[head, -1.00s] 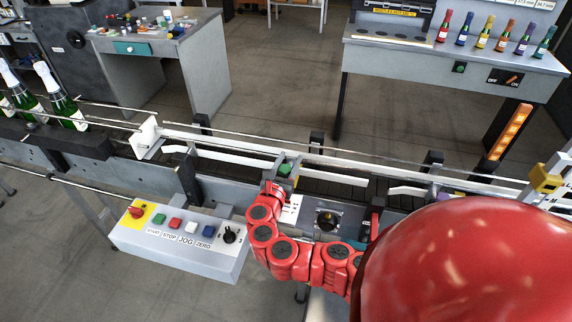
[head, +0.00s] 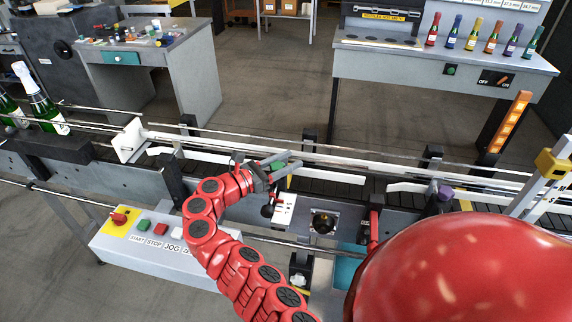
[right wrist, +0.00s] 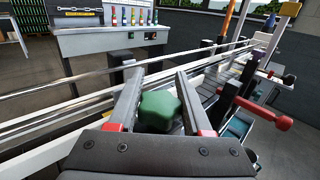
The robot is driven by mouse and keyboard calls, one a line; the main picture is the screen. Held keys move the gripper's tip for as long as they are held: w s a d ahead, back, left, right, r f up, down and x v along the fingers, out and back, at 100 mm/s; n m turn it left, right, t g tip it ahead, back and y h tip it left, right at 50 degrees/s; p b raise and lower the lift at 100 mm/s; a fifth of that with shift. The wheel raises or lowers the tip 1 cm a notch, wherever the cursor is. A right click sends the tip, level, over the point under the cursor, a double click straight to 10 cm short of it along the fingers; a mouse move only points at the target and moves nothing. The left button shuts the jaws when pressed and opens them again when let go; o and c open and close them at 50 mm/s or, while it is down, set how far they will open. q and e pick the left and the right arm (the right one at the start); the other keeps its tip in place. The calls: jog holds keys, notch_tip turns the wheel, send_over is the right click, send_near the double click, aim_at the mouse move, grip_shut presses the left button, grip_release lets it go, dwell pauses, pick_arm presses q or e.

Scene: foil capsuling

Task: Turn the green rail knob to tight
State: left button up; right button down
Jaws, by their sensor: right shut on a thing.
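The green rail knob (right wrist: 160,110) is a lobed knob, seen large in the right wrist view between the fingers of my right gripper (right wrist: 158,90). The gripper is shut on it, with a finger along each side and the tips reaching past it. In the head view my right gripper (head: 282,168) points right over the near side of the conveyor, and its fingers hide most of the knob. A white marked plate (head: 285,209) sits just in front; its marks are too small to read. My left gripper is not in view.
Conveyor rails (head: 350,160) run across behind the gripper. A black dial (head: 323,222) is right of the plate. A button panel (head: 150,250) stands at front left. Green bottles (head: 42,105) stand at far left. A red handle (right wrist: 265,112) is right of the gripper.

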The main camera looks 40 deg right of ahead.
jog(key=shift+s+f+m+g+y+b, duration=0.1)
jog(key=shift+s+m+g+y+b, duration=0.1)
jog(key=shift+m+g+b, duration=0.65)
jog(key=shift+s+m+g+y+b, duration=0.15)
jog(key=shift+m+g+b, duration=0.3)
jog(key=shift+g, duration=0.7)
jog(key=shift+s+a+r+m+g+y+b, duration=0.1)
jog(key=shift+m+g+y+b, duration=0.2)
jog(key=shift+m+g, duration=0.3)
jog(key=shift+s+r+m+g+y+b, duration=0.15)
jog(key=shift+m+g+b, duration=0.25)
jog(key=shift+g, duration=0.6)
jog(key=shift+c, duration=1.6)
grip_release()
jog(key=shift+f, duration=0.1)
